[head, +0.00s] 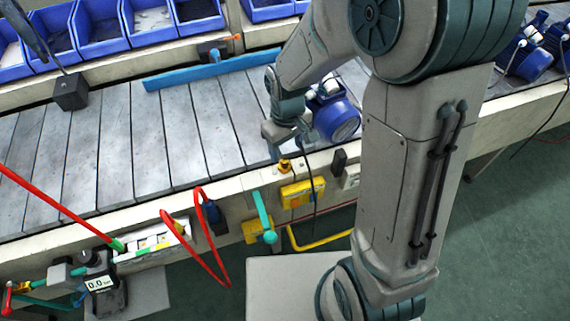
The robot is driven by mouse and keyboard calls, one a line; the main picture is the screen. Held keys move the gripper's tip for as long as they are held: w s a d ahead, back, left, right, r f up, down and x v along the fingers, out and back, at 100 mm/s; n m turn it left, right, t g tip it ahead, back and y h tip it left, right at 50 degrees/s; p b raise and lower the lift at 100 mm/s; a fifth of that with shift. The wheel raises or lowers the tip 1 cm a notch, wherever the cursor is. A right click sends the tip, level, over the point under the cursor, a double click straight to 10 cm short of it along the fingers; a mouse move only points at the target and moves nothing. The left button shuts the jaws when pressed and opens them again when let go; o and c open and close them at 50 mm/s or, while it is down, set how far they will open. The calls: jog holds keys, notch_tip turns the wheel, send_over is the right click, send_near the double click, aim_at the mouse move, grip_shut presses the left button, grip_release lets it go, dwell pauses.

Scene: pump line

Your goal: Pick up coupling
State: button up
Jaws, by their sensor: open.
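My gripper (285,142) points down over the front edge of the slatted conveyor, left of my arm's large link. Its jaws are open, though the fingers are small and partly dark here. A small yellow-brass piece (285,166) shows just below the fingers at the conveyor's front rail. It may be the coupling, but it is too small to be sure. I cannot tell whether the fingers touch it. A blue pump motor (336,117) stands right behind the gripper, partly covered by my arm.
The slatted conveyor (105,150) is mostly clear at left. Blue bins (100,35) line the back. A yellow control box (302,192), a teal-handled valve (264,217) and a red hose (205,245) are on the front side. More blue motors (525,58) stand at right.

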aim_at(285, 160)
jog(key=shift+a+f, duration=0.15)
jog(key=shift+f, duration=1.45)
jog(key=shift+a+f, duration=0.1)
jog(key=shift+f, duration=1.45)
jog(key=c, duration=1.1)
